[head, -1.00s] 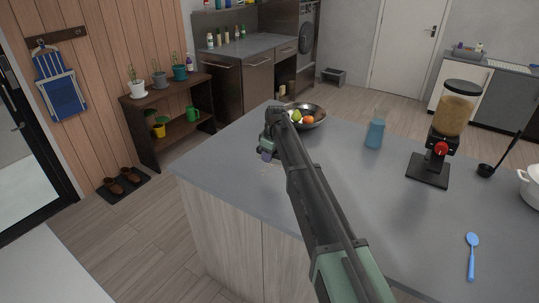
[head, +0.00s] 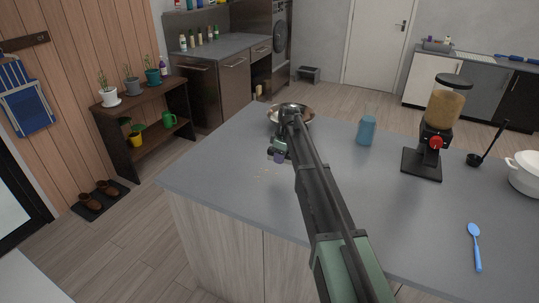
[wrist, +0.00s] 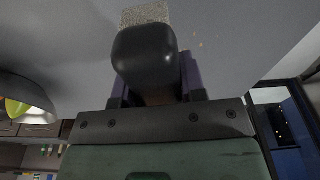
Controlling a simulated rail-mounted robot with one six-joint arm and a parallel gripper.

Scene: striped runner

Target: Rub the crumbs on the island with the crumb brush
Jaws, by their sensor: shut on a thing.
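My gripper (head: 279,156) is at the far left part of the grey island (head: 225,165). Its purple fingers are shut on the crumb brush, which has a dark rounded handle (wrist: 145,55) and a pale bristle patch (wrist: 146,15) in the wrist view. In the head view the brush is mostly hidden by my gripper. The pale crumbs (head: 262,174) lie on the island just left of and nearer than my gripper. Small orange specks (wrist: 198,43), likely crumbs, show right of the brush in the wrist view. I cannot tell whether the bristles touch the top.
A fruit bowl (head: 301,110) stands just behind my gripper, partly hidden by my arm. The island's left front is clear.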

